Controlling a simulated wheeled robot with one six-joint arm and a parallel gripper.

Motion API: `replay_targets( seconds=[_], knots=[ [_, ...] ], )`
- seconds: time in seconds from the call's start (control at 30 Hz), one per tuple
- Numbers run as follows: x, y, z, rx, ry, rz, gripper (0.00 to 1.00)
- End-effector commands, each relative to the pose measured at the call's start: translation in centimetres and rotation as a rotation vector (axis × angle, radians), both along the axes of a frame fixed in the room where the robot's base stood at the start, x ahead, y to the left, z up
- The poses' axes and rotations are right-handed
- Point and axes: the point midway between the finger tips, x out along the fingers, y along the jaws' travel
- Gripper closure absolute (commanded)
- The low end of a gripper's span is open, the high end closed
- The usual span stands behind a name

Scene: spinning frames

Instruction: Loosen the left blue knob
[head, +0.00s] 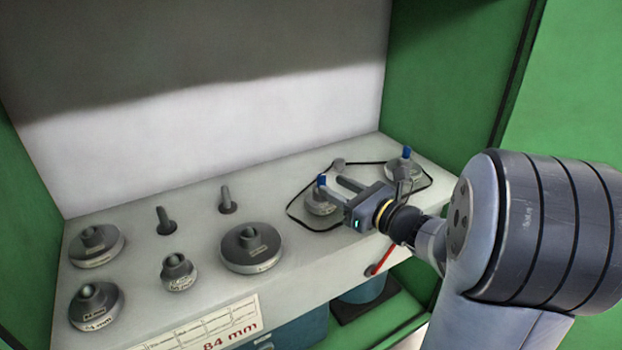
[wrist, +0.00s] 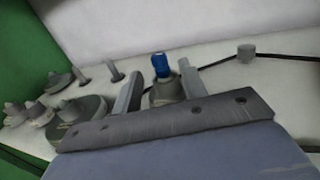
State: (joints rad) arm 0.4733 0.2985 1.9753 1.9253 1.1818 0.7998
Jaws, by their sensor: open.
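The left blue knob (head: 322,181) stands on top of a round grey fitting (head: 320,204) on the white shelf, inside a black outline. In the wrist view the knob (wrist: 161,65) shows between the two fingers of my gripper (wrist: 157,82), a little beyond or level with their tips. My gripper (head: 336,187) is open in the head view, with its fingers pointing left toward the knob. I cannot tell whether either finger touches it. A second blue knob (head: 407,152) tops another grey fitting to the right, behind my gripper.
Several grey round weights, such as the large one (head: 251,248), and two bare pegs (head: 226,200) stand on the shelf (head: 130,280) to the left. A short grey post (head: 339,165) stands behind my gripper. Green walls (head: 455,75) enclose the sides. A red rod (head: 382,262) sits below my wrist.

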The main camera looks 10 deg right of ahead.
Motion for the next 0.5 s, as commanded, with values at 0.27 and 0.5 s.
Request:
replay_targets(
  seconds=[0.27, 0.5],
  knots=[
    [3.9, 2.8, -0.2, 0.002, -0.001, 0.004, 0.60],
    [5.6, 3.8, -0.1, 0.002, 0.001, 0.001, 0.60]
  ],
)
